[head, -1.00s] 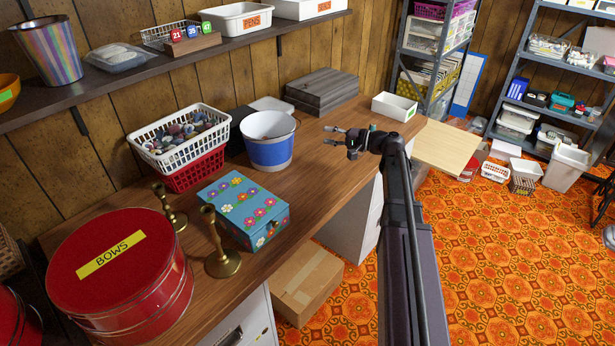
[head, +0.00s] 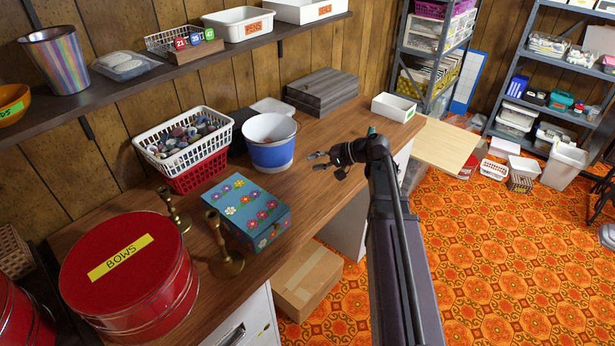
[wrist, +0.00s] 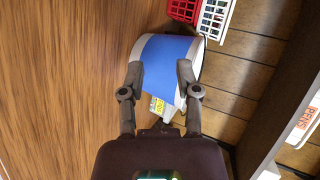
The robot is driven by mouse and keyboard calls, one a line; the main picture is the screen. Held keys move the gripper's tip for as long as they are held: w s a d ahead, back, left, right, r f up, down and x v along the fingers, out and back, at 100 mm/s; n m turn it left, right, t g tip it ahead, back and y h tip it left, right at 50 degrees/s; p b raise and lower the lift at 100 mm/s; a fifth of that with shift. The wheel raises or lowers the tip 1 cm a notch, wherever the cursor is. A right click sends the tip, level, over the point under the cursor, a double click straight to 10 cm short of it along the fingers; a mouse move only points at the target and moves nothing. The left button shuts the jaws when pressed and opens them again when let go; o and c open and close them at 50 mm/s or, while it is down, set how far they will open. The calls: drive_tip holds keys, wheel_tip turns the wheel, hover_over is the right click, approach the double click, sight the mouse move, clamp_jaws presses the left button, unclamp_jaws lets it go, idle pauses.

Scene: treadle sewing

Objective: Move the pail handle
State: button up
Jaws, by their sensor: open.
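A white pail with a blue band (head: 271,150) stands on the wooden desk, beside the basket stack.
A white basket (head: 182,140) on a red one stands left of the pail. A blue flowered box (head: 245,208), brass candlesticks (head: 222,245) and a red tin (head: 130,275) are nearer. A shelf (head: 150,75) runs above the desk.

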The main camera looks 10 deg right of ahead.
drive_tip(key=s+a+f+n+g+h+p, duration=0.1)
drive_tip(key=s+a+g+h+p, duration=0.1)
drive_tip(key=s+a+h+p, duration=0.1)
drive_tip(key=shift+s+a+f+n+g, duration=0.4)
drive_tip(key=shift+s+a, duration=0.1)
drive_tip(key=shift+s, duration=0.9)
drive_tip(key=s+r+n+g+h+p, duration=0.2)
drive_tip(key=s+h+p, duration=0.6)
drive_tip(key=s, duration=0.4)
drive_tip(key=shift+r+n+g+h, duration=0.3)
drive_tip(key=shift+r+n+g, duration=0.1)
drive_tip(key=shift+n, duration=0.1)
drive_tip(key=shift+w+a, duration=0.1)
